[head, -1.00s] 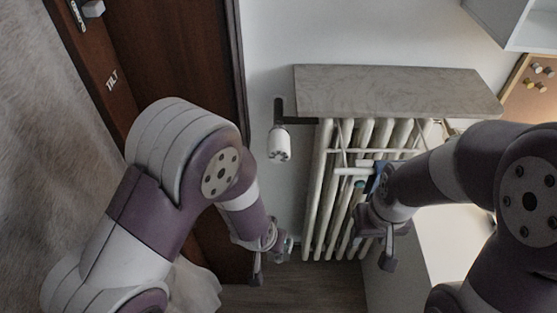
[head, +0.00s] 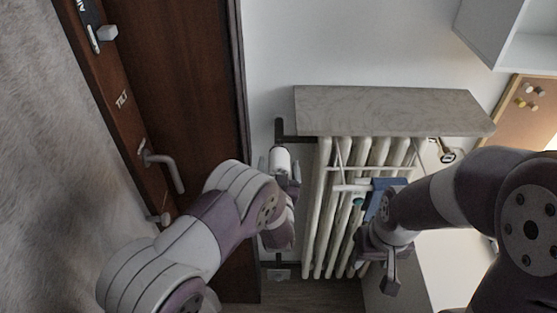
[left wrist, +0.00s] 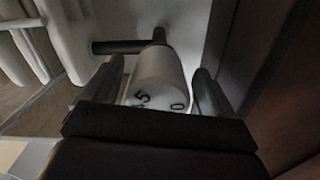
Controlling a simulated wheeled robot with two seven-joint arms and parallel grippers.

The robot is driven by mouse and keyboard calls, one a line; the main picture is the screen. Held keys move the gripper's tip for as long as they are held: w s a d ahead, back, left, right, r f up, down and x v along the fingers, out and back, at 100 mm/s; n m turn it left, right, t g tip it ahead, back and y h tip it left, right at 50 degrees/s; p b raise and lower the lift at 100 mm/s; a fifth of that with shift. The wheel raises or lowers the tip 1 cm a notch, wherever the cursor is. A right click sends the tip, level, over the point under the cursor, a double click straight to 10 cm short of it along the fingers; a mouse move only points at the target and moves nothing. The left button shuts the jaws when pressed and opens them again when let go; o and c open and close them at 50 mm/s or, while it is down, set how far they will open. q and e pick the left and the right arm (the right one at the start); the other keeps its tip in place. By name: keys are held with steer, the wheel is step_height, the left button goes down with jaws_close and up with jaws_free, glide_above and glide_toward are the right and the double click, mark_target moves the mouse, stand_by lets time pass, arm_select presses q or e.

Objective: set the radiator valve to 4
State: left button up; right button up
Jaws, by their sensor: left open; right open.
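The radiator valve (head: 280,160) is a white cylindrical knob on a dark pipe, left of the white radiator (head: 330,220). In the left wrist view the valve (left wrist: 160,80) shows the digits 5 and 0 and part of another mark on its near end. My left gripper (head: 282,172) is at the valve, with its fingers open on either side of the knob; the left wrist view also shows this gripper (left wrist: 160,85). I cannot tell whether a finger touches the knob. My right gripper (head: 375,270) is open and empty in front of the radiator.
A grey shelf board (head: 390,110) sits above the radiator. A dark brown door (head: 190,90) with a lever handle (head: 165,162) stands at the left. A blue item (head: 384,192) and a hanging white rod are at the radiator, close to my right arm.

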arm_select(q)
steer(key=shift+w, duration=0.8)
steer(key=c, duration=1)
steer(key=shift+o, duration=0.2)
